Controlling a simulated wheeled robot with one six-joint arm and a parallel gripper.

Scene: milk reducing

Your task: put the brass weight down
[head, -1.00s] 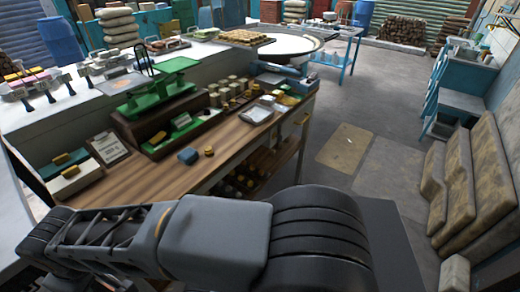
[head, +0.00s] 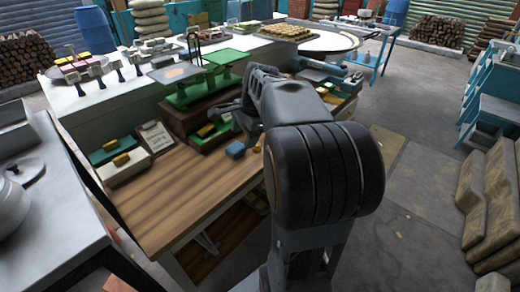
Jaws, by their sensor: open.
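A small brass weight (head: 259,143) stands on the wooden bench top (head: 180,185), just right of a small blue block (head: 235,149). My arm partly hides it. My gripper (head: 240,118) is open and reaches over the bench at the front of the green scale. Dark fingers show, but their tips are small and partly hidden, and I see nothing held between them. I cannot tell how far the fingers are from the weight.
The green balance scale (head: 190,94) stands on a dark base behind my gripper. Green trays with yellow pieces (head: 207,131) lie before it. The bench's front left is clear.

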